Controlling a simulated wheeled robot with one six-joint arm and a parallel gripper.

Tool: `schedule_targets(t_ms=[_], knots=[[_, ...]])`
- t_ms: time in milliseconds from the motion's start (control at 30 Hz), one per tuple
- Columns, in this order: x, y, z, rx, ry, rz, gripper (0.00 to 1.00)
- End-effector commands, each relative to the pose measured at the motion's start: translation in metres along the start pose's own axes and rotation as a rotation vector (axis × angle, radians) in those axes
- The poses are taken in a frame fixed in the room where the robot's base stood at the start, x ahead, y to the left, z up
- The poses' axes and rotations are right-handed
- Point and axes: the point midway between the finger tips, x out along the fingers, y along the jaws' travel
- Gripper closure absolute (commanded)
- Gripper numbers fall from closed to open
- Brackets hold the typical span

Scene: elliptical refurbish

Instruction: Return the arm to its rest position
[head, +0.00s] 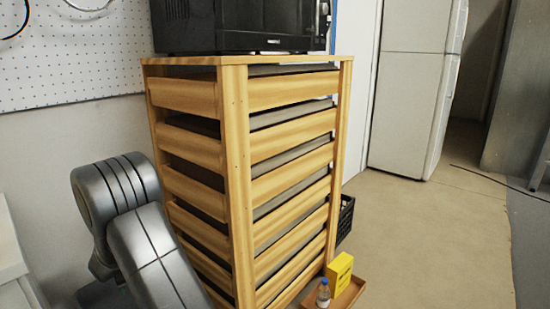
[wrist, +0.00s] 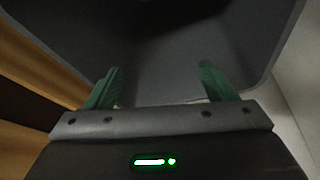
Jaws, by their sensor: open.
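My gripper (wrist: 160,85) shows in the wrist view, with two green fingers spread apart and nothing between them. Beyond the fingers is a dark grey surface with a rounded edge, close to the camera; I cannot tell what it is. In the head view, grey segments of my arm are folded at the lower left, beside the wooden crate stack. My gripper is not visible in the head view.
A tall slatted wooden crate stack (head: 235,120) stands close by, with a black microwave (head: 240,27) on top. At its foot, a tray (head: 352,294) holds a yellow box (head: 339,275) and a small bottle (head: 323,293). A white fridge (head: 408,95) stands behind.

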Motion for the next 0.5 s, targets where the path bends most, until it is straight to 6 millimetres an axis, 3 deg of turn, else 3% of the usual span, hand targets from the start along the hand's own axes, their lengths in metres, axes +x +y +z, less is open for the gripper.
schedule_targets(t_ms=[33, 200, 233, 300, 500], knots=[[0.015, 0.0, 0.002, 0.0, -0.002, 0.001, 0.22], [0.043, 0.0, 0.0, 0.0, 0.0, 0.0, 0.22], [0.028, 0.0, -0.006, 0.0, 0.004, -0.001, 0.22], [0.017, 0.0, -0.01, 0.0, 0.002, 0.0, 0.22], [0.001, 0.0, -0.016, -0.001, 0.002, 0.0, 0.22]])
